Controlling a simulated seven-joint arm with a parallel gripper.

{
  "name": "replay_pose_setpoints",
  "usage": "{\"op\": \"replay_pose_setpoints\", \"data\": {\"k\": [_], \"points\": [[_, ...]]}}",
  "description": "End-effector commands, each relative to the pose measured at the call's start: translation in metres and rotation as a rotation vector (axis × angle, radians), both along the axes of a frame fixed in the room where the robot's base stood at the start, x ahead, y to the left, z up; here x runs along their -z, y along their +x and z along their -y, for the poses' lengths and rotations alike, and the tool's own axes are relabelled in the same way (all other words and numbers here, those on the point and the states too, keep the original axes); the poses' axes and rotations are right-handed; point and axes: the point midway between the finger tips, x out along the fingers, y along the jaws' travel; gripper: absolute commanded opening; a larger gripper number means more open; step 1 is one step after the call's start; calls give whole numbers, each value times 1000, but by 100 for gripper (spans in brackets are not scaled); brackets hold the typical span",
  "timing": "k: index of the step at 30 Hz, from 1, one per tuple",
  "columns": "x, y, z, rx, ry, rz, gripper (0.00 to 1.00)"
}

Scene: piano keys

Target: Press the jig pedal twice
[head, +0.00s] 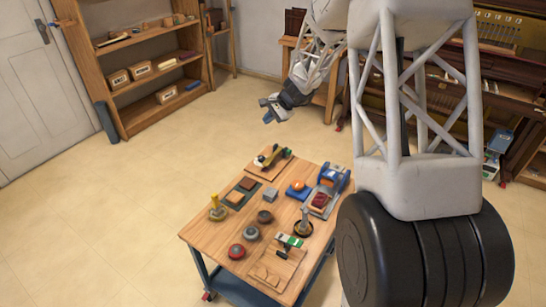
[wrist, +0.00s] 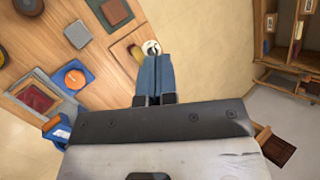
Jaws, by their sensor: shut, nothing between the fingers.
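No part is labelled as the jig pedal, so I cannot tell for sure which it is. A grey-based fixture with a blue body (head: 335,178) and a dark red pad (head: 320,201) stands at the table's right edge. The red pad also shows at left in the wrist view (wrist: 37,97). Beside it is a blue block with an orange round top (head: 297,188). My gripper (head: 268,106) is above and beyond the table's far end. In the wrist view my gripper (wrist: 155,57) is shut and empty, its tips overlapping a white round part (wrist: 151,47) on a wooden board.
The wooden table (head: 205,235) carries a black, yellow and white piece (head: 271,157) on a board, a yellow-based post (head: 217,208), a red round button (head: 237,251) and other small pieces. Shelves (head: 140,70) stand at the back left. Open floor surrounds the table.

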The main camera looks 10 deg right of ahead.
Motion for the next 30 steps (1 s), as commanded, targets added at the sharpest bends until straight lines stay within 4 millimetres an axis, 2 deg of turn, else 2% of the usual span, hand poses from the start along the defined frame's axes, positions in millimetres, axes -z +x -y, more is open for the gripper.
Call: {"op": "replay_pose_setpoints", "data": {"k": [1, 18, 24, 30], "points": [[10, 8, 3, 16, 11, -8, 0], [106, 87, 30, 205, 130, -62, 0], [137, 108, 39, 264, 166, -80, 0], [157, 119, 44, 300, 186, -88, 0]]}}
